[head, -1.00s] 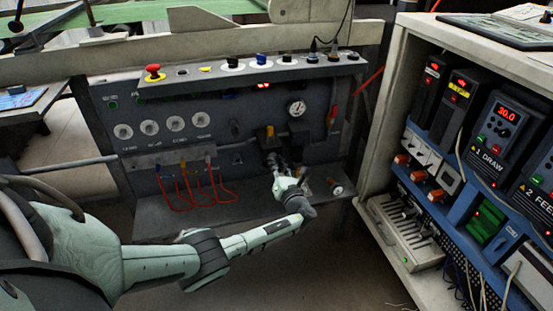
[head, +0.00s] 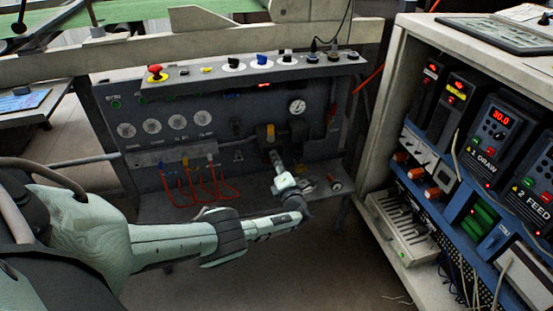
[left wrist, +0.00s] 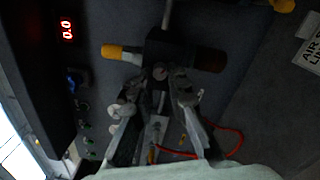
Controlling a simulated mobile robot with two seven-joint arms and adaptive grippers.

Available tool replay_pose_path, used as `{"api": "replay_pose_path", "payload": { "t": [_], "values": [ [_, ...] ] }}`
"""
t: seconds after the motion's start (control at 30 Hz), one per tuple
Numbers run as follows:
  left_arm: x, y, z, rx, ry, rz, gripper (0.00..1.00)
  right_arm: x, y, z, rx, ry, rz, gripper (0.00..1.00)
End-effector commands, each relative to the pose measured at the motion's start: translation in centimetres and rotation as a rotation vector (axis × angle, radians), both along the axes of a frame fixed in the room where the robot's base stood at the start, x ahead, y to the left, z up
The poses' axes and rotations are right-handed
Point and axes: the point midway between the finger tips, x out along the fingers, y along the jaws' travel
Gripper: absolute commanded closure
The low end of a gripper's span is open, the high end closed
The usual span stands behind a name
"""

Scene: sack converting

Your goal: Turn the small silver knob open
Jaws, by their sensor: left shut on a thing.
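My left gripper (head: 275,158) reaches the lower right of the dark control panel, just below a black fitting with a yellow knob (head: 270,133). In the left wrist view the black fitting (left wrist: 182,52) has a yellow cap (left wrist: 112,52) on one end and a brownish cap on the other. The small silver knob (left wrist: 160,73) shows on the fitting's near side, between the fingertips of my left gripper (left wrist: 170,78). The fingers are closed in on it, one at each side. In the head view the gripper hides the knob. My right gripper is not in view.
A round gauge (head: 297,106) sits above the fitting. Red hoses (head: 205,188) loop from the panel to the left. A shelf (head: 155,208) juts out below. A cabinet with lit drive units (head: 495,130) stands to the right. Open floor lies between.

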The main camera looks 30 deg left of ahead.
Motion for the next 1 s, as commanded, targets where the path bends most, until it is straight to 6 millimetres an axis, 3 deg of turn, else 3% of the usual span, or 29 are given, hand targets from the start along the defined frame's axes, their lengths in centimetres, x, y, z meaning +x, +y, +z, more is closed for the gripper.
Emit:
{"api": "replay_pose_path", "payload": {
  "t": [0.67,0.7,0.83,1.0],
  "values": [
    [0.08,0.21,0.2,0.041,0.041,0.002,1.0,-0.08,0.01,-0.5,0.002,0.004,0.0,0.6],
    [0.07,0.21,0.2,0.041,0.041,0.002,0.8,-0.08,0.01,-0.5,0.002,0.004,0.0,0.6],
    [0.04,0.15,0.14,0.04,0.042,0.001,0.64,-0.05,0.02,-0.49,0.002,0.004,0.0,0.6],
    [0.01,0.08,0.07,0.038,0.043,0.0,0.64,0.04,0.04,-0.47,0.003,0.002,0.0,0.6]
  ]
}}
